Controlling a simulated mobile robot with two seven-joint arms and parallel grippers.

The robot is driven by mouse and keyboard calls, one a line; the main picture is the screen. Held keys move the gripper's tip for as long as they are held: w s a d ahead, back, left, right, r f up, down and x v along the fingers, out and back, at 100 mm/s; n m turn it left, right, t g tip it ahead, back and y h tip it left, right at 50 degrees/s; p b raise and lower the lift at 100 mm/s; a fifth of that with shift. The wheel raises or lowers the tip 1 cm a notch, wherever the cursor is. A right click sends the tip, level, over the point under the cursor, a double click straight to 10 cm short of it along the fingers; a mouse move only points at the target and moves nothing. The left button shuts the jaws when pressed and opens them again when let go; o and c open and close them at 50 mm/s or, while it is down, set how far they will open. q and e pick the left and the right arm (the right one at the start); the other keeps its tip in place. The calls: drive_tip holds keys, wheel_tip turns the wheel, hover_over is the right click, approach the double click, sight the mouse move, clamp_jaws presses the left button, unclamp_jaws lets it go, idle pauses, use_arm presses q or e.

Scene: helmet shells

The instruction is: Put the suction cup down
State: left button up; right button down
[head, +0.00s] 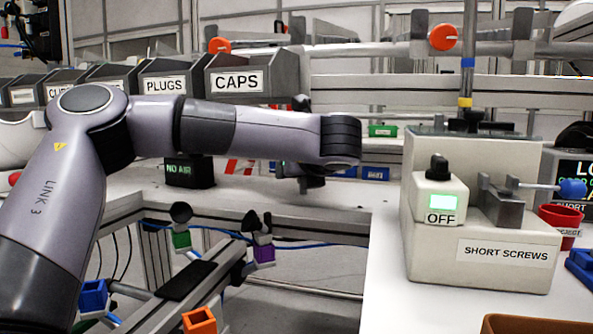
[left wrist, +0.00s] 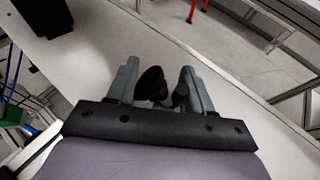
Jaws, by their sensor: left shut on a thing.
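In the left wrist view my left gripper (left wrist: 160,80) has its two grey fingers around a dark, round-ended suction cup (left wrist: 152,83). The gripper is shut on it, and a pale bench surface shows beyond the fingertips. In the head view my left arm reaches across from the left. Part of a dark hand shows below its wrist, over the back bench, but the fingertips and the held cup cannot be made out there. My right gripper is in neither view.
A "NO AIR" display (head: 189,172) stands on the back bench beneath my arm. In front is a frame with black cups and coloured blocks (head: 201,320). Labelled bins (head: 240,83) line the back. A "SHORT SCREWS" machine (head: 484,245) stands on the right table.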

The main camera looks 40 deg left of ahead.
use_arm(q)
drive_tip(key=shift+f, duration=0.1)
drive_tip(key=shift+f+b, duration=0.1)
drive_tip(key=shift+b, duration=0.2)
drive_tip(key=o, duration=1)
drive_tip(key=shift+o, duration=0.2)
